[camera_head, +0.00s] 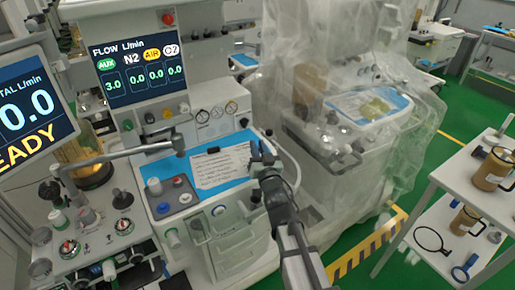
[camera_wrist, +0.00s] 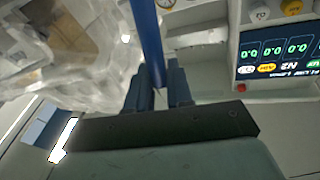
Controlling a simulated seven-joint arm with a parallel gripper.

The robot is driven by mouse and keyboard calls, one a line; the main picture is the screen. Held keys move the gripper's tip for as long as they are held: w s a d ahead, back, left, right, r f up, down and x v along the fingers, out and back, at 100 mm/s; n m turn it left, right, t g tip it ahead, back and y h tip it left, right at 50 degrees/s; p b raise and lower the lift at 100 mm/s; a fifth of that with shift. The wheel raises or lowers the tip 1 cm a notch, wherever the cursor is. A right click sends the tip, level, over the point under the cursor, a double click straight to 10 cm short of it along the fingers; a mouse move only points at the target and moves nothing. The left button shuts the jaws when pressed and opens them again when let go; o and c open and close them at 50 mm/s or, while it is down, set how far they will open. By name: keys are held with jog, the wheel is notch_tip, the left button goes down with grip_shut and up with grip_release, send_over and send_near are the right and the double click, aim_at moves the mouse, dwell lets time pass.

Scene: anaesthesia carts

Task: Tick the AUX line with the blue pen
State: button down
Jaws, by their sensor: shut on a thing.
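My gripper (camera_head: 262,154) is at the right edge of the paper sheet in the head view. In the wrist view my gripper (camera_wrist: 158,88) is shut on the blue pen (camera_wrist: 146,38), which stands out lengthwise from between the fingers. The pen cannot be made out clearly in the head view. The white printed sheet (camera_head: 222,166) lies on a blue surface (camera_head: 158,172) on the cart's top. Its lines are too small to read, so the AUX line and any marks cannot be told. The flow display (camera_head: 140,70) shows AUX 3.0 and the others 0.0.
A metal bar (camera_head: 125,152) reaches over the left of the cart. Knobs (camera_head: 154,187) stand left of the sheet. A plastic-draped cart (camera_head: 345,105) is close on the right. A white trolley with brown mugs (camera_head: 494,168) stands far right.

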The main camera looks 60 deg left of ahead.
dwell(0.3)
jog(key=shift+r, duration=3.5)
jog(key=shift+w+d, duration=0.1)
